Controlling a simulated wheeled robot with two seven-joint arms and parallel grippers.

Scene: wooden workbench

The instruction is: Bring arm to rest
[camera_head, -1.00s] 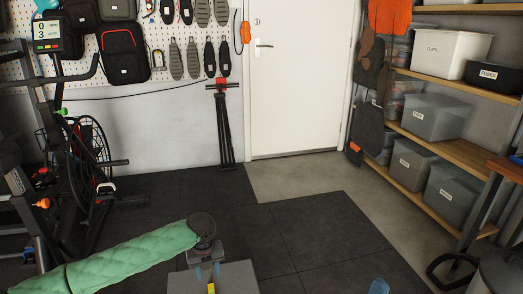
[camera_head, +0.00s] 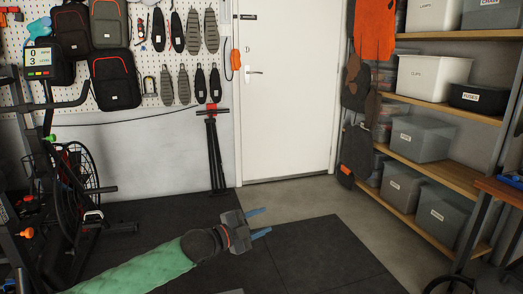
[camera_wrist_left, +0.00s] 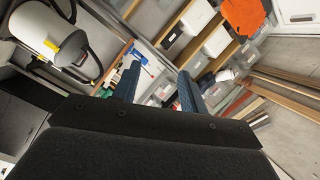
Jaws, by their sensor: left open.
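My left arm, in a green quilted sleeve, comes in from the bottom left of the head view. Its left gripper (camera_head: 259,222) points to the right above the dark floor mats. Its two blue fingers are apart, with nothing between them. In the left wrist view the two blue fingers (camera_wrist_left: 158,84) also stand apart and empty, with shelves and bins far behind them. My right gripper does not show in either view.
An exercise bike (camera_head: 75,190) stands at the left by a pegboard wall. A closed white door (camera_head: 285,110) is at the back. Shelves with bins (camera_head: 420,138) line the right, with a workbench edge (camera_head: 500,188) nearby. The dark mats (camera_head: 320,255) are clear.

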